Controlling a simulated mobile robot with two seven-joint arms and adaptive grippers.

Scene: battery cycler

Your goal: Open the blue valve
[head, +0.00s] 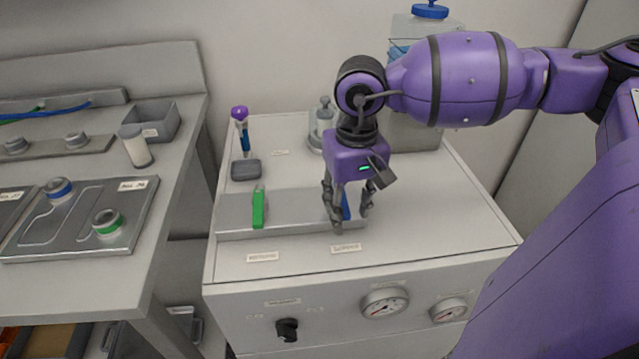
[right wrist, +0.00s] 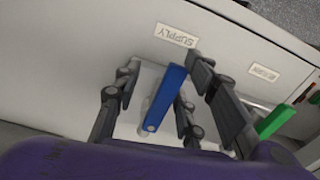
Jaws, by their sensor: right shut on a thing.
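The blue valve (head: 346,207) is a flat blue handle at the right end of a grey raised block on the white cabinet top. It is mostly hidden behind my right gripper (head: 348,212) in the head view. In the right wrist view the blue handle (right wrist: 166,97) lies between the fingers, its far end pointing toward the SUPPLY label (right wrist: 176,36). My right gripper comes down from above and is shut on the blue handle. My left gripper is not in view.
A green valve handle (head: 258,207) stands left of it on the same block (head: 299,207). A purple-capped tube (head: 240,118) and a dark grey box (head: 245,170) are behind. Gauges (head: 385,302) and a black knob (head: 287,329) are on the cabinet front. A side bench (head: 160,209) is at the left.

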